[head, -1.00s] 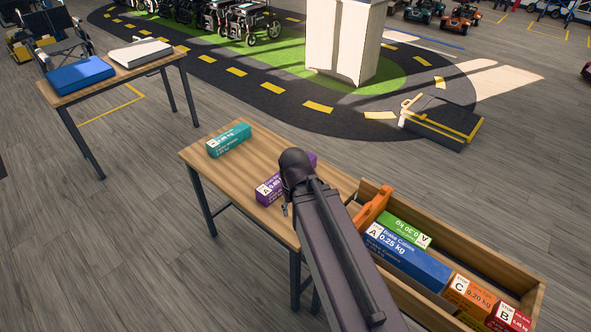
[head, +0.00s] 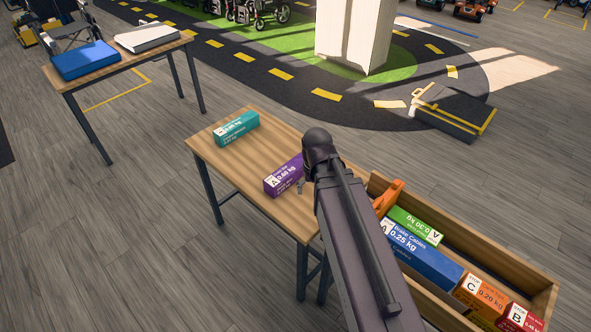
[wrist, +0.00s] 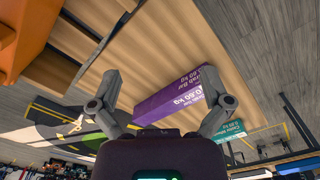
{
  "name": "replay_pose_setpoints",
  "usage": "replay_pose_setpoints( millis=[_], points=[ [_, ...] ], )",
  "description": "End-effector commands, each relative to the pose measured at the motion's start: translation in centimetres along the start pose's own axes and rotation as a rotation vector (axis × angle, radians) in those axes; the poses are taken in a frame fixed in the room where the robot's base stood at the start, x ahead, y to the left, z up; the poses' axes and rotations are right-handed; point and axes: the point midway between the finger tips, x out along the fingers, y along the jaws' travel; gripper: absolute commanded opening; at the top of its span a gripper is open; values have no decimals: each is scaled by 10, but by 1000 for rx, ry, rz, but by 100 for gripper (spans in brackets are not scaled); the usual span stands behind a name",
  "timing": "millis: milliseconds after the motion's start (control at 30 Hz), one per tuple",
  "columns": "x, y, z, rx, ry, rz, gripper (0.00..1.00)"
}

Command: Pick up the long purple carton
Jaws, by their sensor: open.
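The long purple carton (head: 284,177) lies on the wooden table, left of my arm's end in the head view. Its label reads A and 0.60 kg. My gripper (head: 301,187) shows only as a small part beside the carton's right end; my arm hides the rest. In the wrist view my gripper (wrist: 161,78) is open and empty, its two fingers spread. The purple carton (wrist: 165,100) appears there beyond the fingers, partly behind the right finger. I cannot tell whether they touch.
A teal carton (head: 236,128) lies on the same table (head: 222,160), farther left. A wooden crate (head: 520,262) at right holds green, blue, orange and red cartons.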

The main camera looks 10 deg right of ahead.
Motion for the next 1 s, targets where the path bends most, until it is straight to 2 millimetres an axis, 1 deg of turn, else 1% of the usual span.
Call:
replay_pose_setpoints(
  millis=[33,67,167,200,267,300,367,400,500,600,700,800,900,1000],
  points=[
    [5,0,-19,37,0,0,100],
    [7,0,-28,61,0,0,100],
    [14,-3,-62,163,0,0,100],
    [17,-4,-78,212,0,0,100],
    [22,-7,-102,289,1,0,100],
    [25,-8,-119,343,1,0,100],
    [30,-10,-145,426,1,0,100],
    [33,-12,-162,480,1,0,100],
    [40,-15,-200,610,0,0,100],
    [46,-18,-230,718,0,0,100],
    [50,-20,-251,799,0,0,100],
    [51,-21,-262,849,0,0,100],
    [51,-22,-266,870,0,0,100],
    [51,-22,-265,874,1,0,100]
  ],
)
